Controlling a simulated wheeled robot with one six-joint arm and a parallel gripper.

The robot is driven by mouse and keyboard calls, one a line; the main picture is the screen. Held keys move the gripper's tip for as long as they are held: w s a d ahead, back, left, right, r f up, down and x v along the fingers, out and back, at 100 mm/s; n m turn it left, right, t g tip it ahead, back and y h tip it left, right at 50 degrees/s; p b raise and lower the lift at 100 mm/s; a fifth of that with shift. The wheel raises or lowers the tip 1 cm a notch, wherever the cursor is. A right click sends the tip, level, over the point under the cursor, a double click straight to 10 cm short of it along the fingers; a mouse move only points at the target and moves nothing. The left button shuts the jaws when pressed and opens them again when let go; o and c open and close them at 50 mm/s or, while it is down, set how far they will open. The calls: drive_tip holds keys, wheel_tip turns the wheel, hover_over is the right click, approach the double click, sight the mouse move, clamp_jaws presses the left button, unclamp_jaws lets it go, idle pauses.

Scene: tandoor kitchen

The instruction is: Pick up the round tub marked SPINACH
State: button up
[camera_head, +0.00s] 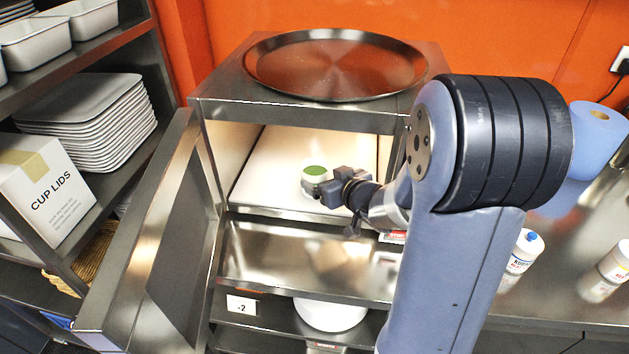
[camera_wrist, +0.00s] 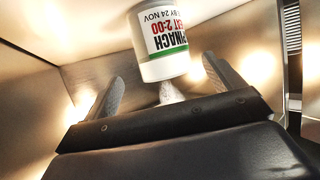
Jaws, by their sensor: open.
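The round white tub marked SPINACH (camera_head: 316,177) has a green top and stands on the pale upper shelf inside the open steel cabinet. In the wrist view the tub (camera_wrist: 163,47) appears upside down, with red and black print and a green band. My gripper (camera_head: 318,190) is at the near side of the tub in the head view. In the wrist view my gripper (camera_wrist: 160,82) has its two fingers wide apart, with the tub beyond and between their tips. The fingers do not appear to touch the tub. The tub's far side is hidden.
The cabinet door (camera_head: 150,240) stands open at the left. A large round tray (camera_head: 335,65) lies on the cabinet top. A lower steel shelf (camera_head: 270,255) and a white bowl-like item (camera_head: 330,314) are below. Shelf walls close in on both sides of the tub.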

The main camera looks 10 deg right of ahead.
sight(315, 174)
drive_tip(key=shift+a+f+x, duration=0.1)
drive_tip(key=shift+x, duration=1.45)
drive_tip(key=shift+a+f+x, duration=0.1)
drive_tip(key=shift+f+x, duration=0.05)
drive_tip(key=shift+x, duration=1.35)
drive_tip(key=shift+s, duration=0.15)
drive_tip(key=c, duration=1.3)
drive_tip(key=shift+r, duration=0.1)
drive_tip(key=shift+c, duration=0.2)
